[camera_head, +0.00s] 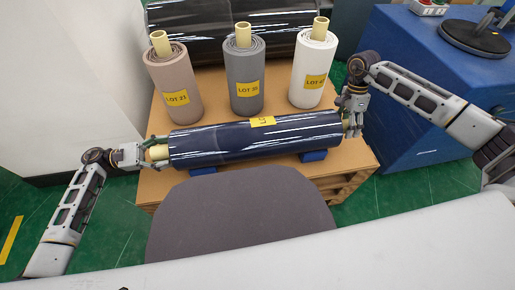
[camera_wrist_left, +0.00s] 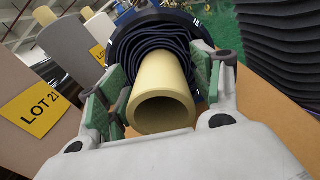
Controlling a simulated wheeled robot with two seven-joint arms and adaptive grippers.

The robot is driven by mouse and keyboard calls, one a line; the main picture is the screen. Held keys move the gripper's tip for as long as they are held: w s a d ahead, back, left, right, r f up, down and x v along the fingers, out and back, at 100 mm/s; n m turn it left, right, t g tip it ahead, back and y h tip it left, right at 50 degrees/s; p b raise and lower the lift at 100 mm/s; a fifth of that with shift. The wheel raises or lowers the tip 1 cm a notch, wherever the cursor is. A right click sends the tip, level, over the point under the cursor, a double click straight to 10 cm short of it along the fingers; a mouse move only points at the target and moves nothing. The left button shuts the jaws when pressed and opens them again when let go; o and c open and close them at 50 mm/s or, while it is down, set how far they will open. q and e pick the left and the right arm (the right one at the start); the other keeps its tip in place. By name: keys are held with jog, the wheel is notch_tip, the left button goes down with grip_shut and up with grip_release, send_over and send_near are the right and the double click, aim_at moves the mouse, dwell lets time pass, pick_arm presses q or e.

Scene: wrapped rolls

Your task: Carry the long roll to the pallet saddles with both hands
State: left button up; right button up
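The long roll (camera_head: 255,141), wrapped in glossy dark blue film with a yellow label, lies level across two blue saddles (camera_head: 203,170) on the pallet. I cannot tell whether its full weight rests on them. My left gripper (camera_head: 148,153) is at the roll's left end. In the left wrist view its fingers (camera_wrist_left: 165,85) stand spread on both sides of the pale core tube (camera_wrist_left: 160,107), with a gap visible on the right. My right gripper (camera_head: 349,125) points down at the roll's right end; its grip on that end is too small to make out.
Three upright rolls, brown (camera_head: 172,80), grey (camera_head: 244,75) and white (camera_head: 313,70), stand behind the long roll on the brown pallet top (camera_head: 345,158). A blue cabinet (camera_head: 415,115) is on the right. A dark grey rounded panel (camera_head: 240,215) is in front.

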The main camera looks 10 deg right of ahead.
pick_arm(q)
jog(key=shift+a, duration=0.1)
jog(key=a, duration=1.2)
jog(key=shift+d, duration=0.1)
pick_arm(e)
jog(key=shift+r, duration=0.15)
dwell(0.4)
jog(key=v, duration=1.1)
jog(key=shift+r, duration=0.35)
jog(key=shift+w, duration=0.15)
pick_arm(q)
notch_tip(320, 180, up, 9)
jog(key=p, duration=0.9)
pick_arm(e)
notch_tip(320, 180, up, 9)
pick_arm(q)
jog(key=shift+r+p, duration=0.55)
pick_arm(e)
jog(key=shift+r, duration=0.55)
